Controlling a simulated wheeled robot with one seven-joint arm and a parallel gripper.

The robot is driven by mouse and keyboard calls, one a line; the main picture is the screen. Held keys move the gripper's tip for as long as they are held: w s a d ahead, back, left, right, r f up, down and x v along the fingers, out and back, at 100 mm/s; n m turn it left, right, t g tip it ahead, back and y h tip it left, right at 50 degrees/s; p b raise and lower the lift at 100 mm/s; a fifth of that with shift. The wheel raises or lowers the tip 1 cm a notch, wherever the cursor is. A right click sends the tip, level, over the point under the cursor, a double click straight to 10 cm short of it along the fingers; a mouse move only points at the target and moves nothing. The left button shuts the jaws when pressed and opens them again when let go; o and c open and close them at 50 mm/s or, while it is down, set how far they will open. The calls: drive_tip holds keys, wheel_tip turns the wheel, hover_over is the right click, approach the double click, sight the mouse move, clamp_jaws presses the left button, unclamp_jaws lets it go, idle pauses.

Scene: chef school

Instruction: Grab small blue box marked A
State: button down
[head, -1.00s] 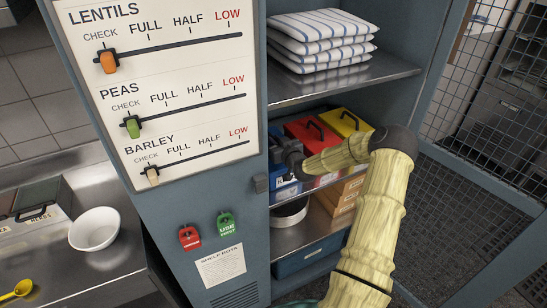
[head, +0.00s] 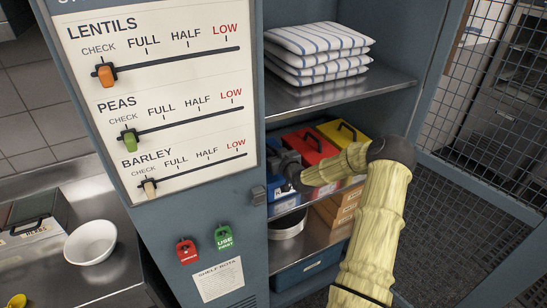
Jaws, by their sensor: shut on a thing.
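The small blue box (head: 280,193) is in the open cabinet, on the middle shelf at the left. Only part of its front shows, and I cannot read its marking. My gripper (head: 283,172) is at the top of the blue box, reaching in from the right. It is shut on the blue box. The fingertips and the box's handle are mostly hidden by the gripper body and the cabinet's edge.
A red box (head: 309,145) and a yellow box (head: 343,131) stand right of the blue one. Folded striped cloths (head: 318,52) lie on the shelf above. Below are a round tin (head: 288,226), brown boxes (head: 338,207) and a dark blue bin (head: 310,265). A mesh door (head: 490,110) stands open at right.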

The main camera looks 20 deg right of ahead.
wheel_tip(320, 180, up, 10)
drive_tip(key=shift+f+b, duration=0.1)
drive_tip(key=shift+b, duration=0.85)
drive_tip(key=shift+d, duration=0.1)
